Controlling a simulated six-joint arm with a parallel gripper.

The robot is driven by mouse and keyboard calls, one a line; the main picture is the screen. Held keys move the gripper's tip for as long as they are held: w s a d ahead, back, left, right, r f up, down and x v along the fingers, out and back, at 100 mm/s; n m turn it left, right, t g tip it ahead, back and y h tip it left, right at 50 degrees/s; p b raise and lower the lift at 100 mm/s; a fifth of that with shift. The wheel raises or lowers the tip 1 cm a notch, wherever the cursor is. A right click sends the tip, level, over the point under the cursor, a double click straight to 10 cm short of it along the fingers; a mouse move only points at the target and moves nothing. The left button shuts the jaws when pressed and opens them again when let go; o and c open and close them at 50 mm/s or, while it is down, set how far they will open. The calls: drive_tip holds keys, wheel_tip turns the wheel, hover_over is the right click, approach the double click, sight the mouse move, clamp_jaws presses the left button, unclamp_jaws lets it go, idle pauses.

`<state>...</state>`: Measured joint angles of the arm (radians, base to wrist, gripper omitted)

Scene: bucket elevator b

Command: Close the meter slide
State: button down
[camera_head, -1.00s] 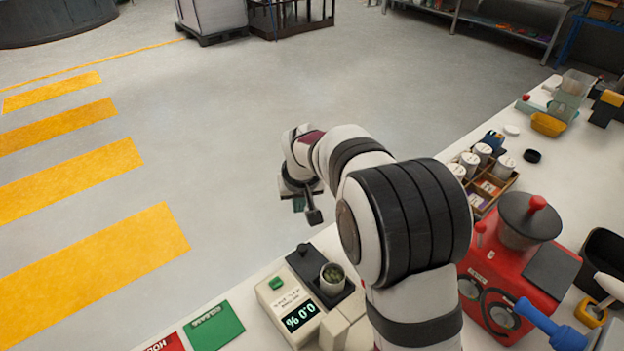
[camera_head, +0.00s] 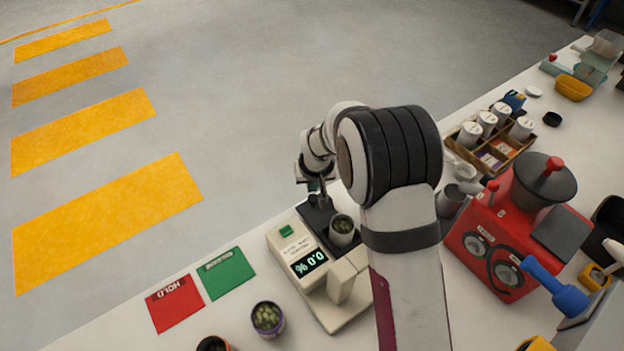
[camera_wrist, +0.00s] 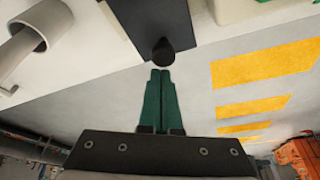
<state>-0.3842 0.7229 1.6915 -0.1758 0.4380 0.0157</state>
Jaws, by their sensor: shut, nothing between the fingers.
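The meter (camera_head: 300,255) is a cream box on the table with a display reading 0.0 %. Its dark slide (camera_head: 316,218) extends at the far side; it also shows in the wrist view (camera_wrist: 140,15). A black knob (camera_wrist: 162,50) stands at the slide's end.
Red HOLD (camera_head: 174,302) and green (camera_head: 226,273) cards lie left of the meter. Another filled cup (camera_head: 267,318) stands in front. A red machine (camera_head: 510,230) and a wooden tray of jars (camera_head: 490,145) stand to the right. Beyond the table edge is open floor.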

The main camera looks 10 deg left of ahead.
sight(340, 217)
drive_tip(key=s+d, duration=0.7)
drive_tip(key=shift+s+d, duration=0.2)
drive_tip(key=w, duration=0.1)
drive_tip(key=w+r, duration=0.1)
drive_tip(key=w+a, duration=0.1)
drive_tip(key=shift+w+a+r, duration=0.1)
drive_tip(key=shift+w+r, duration=0.2)
drive_tip(key=shift+w, duration=0.05)
drive_tip(key=s+d+r+m+t, duration=0.1)
drive_tip(key=s+d+r+m, duration=0.2)
drive_tip(key=r, duration=0.5)
drive_tip(key=s+d+r, duration=0.2)
drive_tip(key=s+r, duration=0.4)
drive_tip(key=r, duration=0.3)
drive_tip(key=s+d+r+m+t, duration=0.1)
drive_tip(key=s+d+r+m, duration=0.1)
drive_tip(key=s, duration=0.3)
drive_tip(key=s+d+r+m+t, duration=0.1)
drive_tip(key=s+d+r+m, duration=0.15)
drive_tip(key=s, duration=0.25)
drive_tip(key=s+f+m+g, duration=0.1)
drive_tip(key=s+f+g, duration=0.6)
drive_tip(key=s, duration=0.4)
drive_tip(key=shift+s+a+f+m+y, duration=0.3)
drive_tip(key=shift+s+f+m, duration=0.05)
drive_tip(key=shift+f, duration=0.05)
